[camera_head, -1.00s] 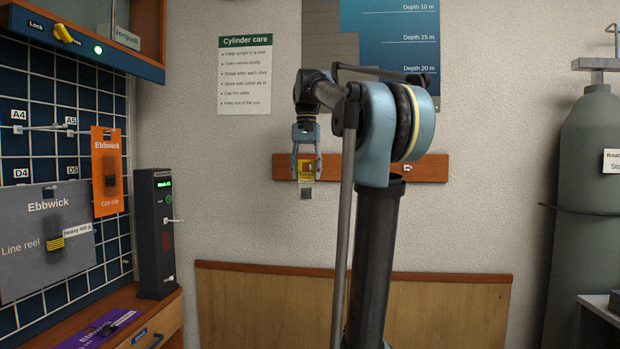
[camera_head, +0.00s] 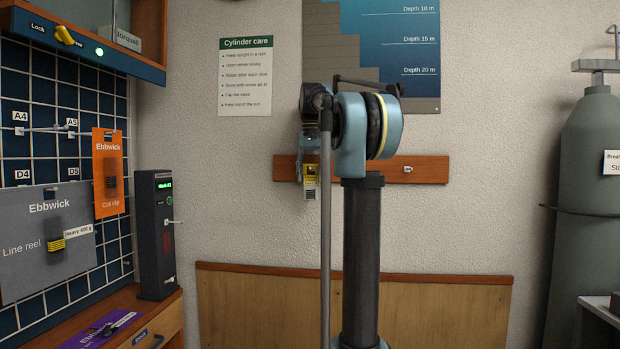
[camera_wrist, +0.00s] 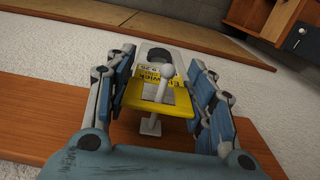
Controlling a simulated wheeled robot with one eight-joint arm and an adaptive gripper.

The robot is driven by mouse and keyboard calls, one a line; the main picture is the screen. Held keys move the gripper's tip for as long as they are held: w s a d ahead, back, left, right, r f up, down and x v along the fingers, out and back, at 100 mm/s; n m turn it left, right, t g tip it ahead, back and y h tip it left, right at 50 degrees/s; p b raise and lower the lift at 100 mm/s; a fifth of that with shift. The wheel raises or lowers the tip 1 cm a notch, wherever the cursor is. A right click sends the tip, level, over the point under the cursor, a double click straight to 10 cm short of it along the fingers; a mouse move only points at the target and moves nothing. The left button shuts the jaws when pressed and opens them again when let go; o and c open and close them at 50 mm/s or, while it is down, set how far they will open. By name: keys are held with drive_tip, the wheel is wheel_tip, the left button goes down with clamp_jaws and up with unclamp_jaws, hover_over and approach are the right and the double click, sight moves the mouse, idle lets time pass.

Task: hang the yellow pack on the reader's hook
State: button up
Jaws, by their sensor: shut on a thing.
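The yellow pack (camera_head: 310,187) is held in front of the wooden rail on the back wall, with its printed label facing out. It also shows between my finger pads in the wrist view (camera_wrist: 143,94). My gripper (camera_head: 310,152) is shut on it and partly hidden by my arm. A pale peg rises at the pack in the wrist view; I cannot tell whether it still passes through the pack. The reader (camera_head: 156,235) is a dark upright box with a green display at left. A pale hook (camera_head: 174,221) sticks out from its right side, well left of my gripper.
The wooden rail (camera_head: 435,169) has a bare peg (camera_head: 408,169) to the right. An orange pack (camera_head: 107,190) and a grey pack (camera_head: 25,262) hang on the blue grid board. A purple pack (camera_head: 100,330) lies on the counter. A gas cylinder (camera_head: 590,200) stands right.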

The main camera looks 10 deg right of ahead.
drive_tip(key=shift+f, duration=0.15)
drive_tip(key=o, duration=1)
drive_tip(key=shift+o, duration=0.2)
wheel_tip(320, 180, up, 17)
drive_tip(key=shift+w+d, duration=0.15)
drive_tip(key=shift+d, duration=0.05)
idle(0.4)
drive_tip(key=s+f+n, duration=0.1)
drive_tip(key=s+f, duration=0.6)
drive_tip(key=f, duration=0.4)
drive_tip(key=s+f+n+t, duration=0.1)
drive_tip(key=s+f, duration=0.7)
drive_tip(key=f, duration=0.4)
drive_tip(key=shift+a, duration=0.2)
drive_tip(key=shift+o, duration=0.5)
drive_tip(key=s+f, duration=0.7)
drive_tip(key=f, duration=0.5)
drive_tip(key=s+f+n, duration=0.1)
drive_tip(key=s+f, duration=0.5)
drive_tip(key=f, duration=0.7)
drive_tip(key=s+f+t, duration=0.1)
drive_tip(key=s+f, duration=0.6)
drive_tip(key=f, duration=0.5)
drive_tip(key=shift+s+f+n, duration=0.35)
drive_tip(key=shift+n, duration=0.05)
